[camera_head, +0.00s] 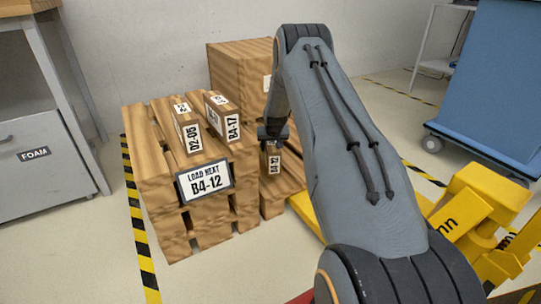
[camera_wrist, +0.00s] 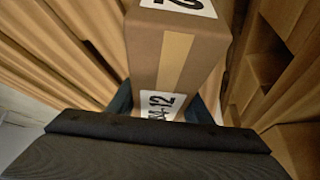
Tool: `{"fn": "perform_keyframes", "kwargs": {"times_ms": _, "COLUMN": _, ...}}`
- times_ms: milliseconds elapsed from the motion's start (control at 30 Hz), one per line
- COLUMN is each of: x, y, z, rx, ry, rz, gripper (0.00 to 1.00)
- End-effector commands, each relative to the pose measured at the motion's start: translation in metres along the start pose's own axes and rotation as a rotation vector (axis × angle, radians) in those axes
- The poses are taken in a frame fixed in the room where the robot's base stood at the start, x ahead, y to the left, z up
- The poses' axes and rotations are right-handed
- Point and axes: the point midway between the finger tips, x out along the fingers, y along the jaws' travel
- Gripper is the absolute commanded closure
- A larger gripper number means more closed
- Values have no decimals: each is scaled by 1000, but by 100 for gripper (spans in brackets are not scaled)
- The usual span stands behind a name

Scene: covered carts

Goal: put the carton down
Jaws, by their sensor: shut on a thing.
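The carton labelled B4-12 (camera_head: 273,160) is in my gripper (camera_head: 272,134), seen in the head view at the right side of the wooden stack. In the wrist view the brown carton (camera_wrist: 180,55) fills the upper middle, with a tape strip down its face and white labels. My gripper (camera_wrist: 165,112) is shut on it, with a dark finger at each side. The carton's lower end is partly hidden, and I cannot tell whether it touches the wood below.
Cartons D2-05 (camera_head: 187,130) and B4-17 (camera_head: 222,118) stand on the pallet stack (camera_head: 155,178), which bears a "LOAD NEXT B4-12" sign (camera_head: 205,181). A big wooden crate (camera_head: 238,80) stands behind. A yellow pallet jack (camera_head: 480,215) and a blue covered cart (camera_head: 495,85) are at right.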

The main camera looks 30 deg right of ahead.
Motion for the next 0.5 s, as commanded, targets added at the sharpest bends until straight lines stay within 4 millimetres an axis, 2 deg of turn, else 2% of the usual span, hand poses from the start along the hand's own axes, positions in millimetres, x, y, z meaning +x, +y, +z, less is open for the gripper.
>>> {"fn": "perform_keyframes", "kwargs": {"times_ms": 200, "x": 30, "y": 2, "z": 16, "rx": 2, "ry": 1, "rz": 1, "gripper": 100}}
{"fn": "perform_keyframes", "kwargs": {"times_ms": 500, "x": 33, "y": 2, "z": 18, "rx": 2, "ry": 2, "rz": 1, "gripper": 100}}
